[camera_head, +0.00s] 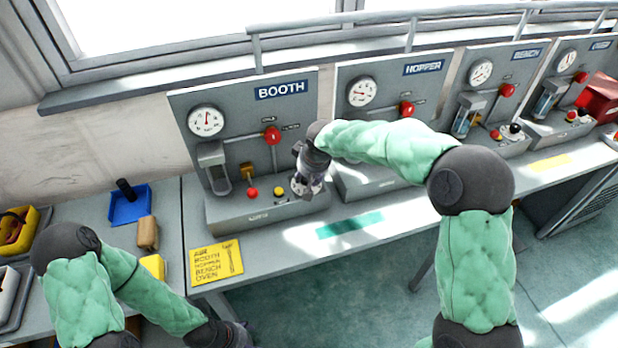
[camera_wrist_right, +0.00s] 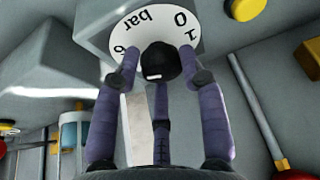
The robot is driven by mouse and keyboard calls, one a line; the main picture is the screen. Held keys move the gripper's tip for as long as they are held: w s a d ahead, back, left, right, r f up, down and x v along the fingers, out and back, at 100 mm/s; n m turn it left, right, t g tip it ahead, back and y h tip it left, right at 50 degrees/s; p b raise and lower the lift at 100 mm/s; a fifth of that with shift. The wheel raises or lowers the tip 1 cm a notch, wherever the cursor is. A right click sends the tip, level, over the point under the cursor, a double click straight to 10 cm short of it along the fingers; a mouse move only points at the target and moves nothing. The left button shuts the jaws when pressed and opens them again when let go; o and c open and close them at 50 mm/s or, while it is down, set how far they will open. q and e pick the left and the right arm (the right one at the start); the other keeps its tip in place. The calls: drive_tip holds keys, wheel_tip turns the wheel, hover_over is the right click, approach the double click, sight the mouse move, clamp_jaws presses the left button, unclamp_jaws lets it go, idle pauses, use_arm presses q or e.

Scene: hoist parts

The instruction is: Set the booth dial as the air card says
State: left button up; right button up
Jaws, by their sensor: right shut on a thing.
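The booth panel (camera_head: 290,130) stands at the left of the row, with a round pressure gauge (camera_head: 206,121) whose needle points about straight up. The booth dial is a white disc with figures and the word "bar" (camera_wrist_right: 140,22) in the right wrist view, with a black knob (camera_wrist_right: 160,62) at its middle. My right gripper (camera_head: 306,186) is shut on that knob, its fingers (camera_wrist_right: 160,80) around it. In the head view it hides most of the dial. The yellow air card (camera_head: 216,262) lists booth, hopper, bench and oven; its values are too small to read. My left gripper (camera_head: 236,336) is low at the picture's bottom edge.
A red knob (camera_head: 252,193) and a yellow button (camera_head: 279,191) sit beside the dial. A red valve (camera_head: 272,135) is above. Hopper (camera_head: 422,68) and bench (camera_head: 525,55) panels stand to the right. A blue tray (camera_head: 130,208) lies at left. A green strip (camera_head: 349,224) marks the bench front.

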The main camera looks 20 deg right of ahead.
drive_tip(key=shift+w+a+r+m, duration=0.15)
drive_tip(key=shift+w+r+m, duration=0.1)
drive_tip(key=shift+r+m, duration=0.05)
drive_tip(key=o, duration=1.1)
drive_tip(key=shift+w, duration=0.1)
drive_tip(key=shift+a+f, duration=0.1)
drive_tip(key=shift+a, duration=0.05)
drive_tip(key=v, duration=1.2)
drive_tip(key=shift+s, duration=0.2)
drive_tip(key=shift+f, duration=0.1)
